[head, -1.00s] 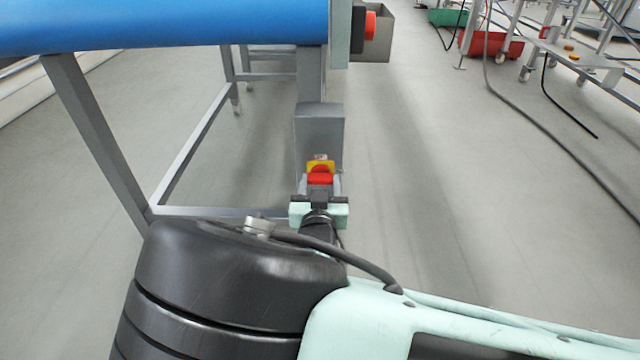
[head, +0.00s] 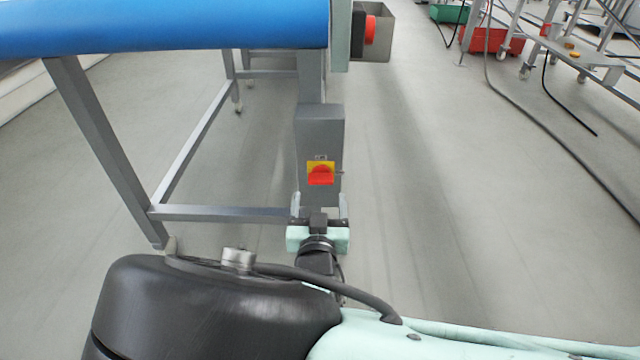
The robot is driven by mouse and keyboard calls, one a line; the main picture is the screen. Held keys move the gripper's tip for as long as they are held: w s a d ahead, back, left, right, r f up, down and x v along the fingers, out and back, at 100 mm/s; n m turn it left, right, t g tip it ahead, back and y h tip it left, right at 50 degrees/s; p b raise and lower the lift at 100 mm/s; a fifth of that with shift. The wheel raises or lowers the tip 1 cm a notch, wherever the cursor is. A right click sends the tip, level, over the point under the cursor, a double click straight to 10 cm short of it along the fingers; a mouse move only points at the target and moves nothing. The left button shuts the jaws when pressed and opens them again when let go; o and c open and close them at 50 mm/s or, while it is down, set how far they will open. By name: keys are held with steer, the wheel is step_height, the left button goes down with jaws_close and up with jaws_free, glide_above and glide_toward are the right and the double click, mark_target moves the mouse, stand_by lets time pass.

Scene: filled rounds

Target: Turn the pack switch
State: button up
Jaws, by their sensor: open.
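The pack switch (head: 320,174) is a red rotary knob on a yellow plate. It sits on the front of a grey box (head: 319,132) fixed to a post of the conveyor frame. My gripper (head: 320,202) is open, its two pale fingers pointing at the box. In the picture it lies just below the switch, and the knob is in plain view above the fingers. No finger appears to touch the knob. Nothing is between the fingers that I can see.
A blue conveyor belt (head: 160,27) on grey legs fills the upper left. A red button (head: 370,30) is on a post at top centre, beside a grey bin (head: 385,45). Cables and a red crate (head: 490,41) lie at upper right. The floor at right is mostly clear.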

steer(key=s+p, duration=0.2)
steer(key=s, duration=0.9)
steer(key=shift+s+a, duration=0.15)
steer(key=shift+s, duration=0.2)
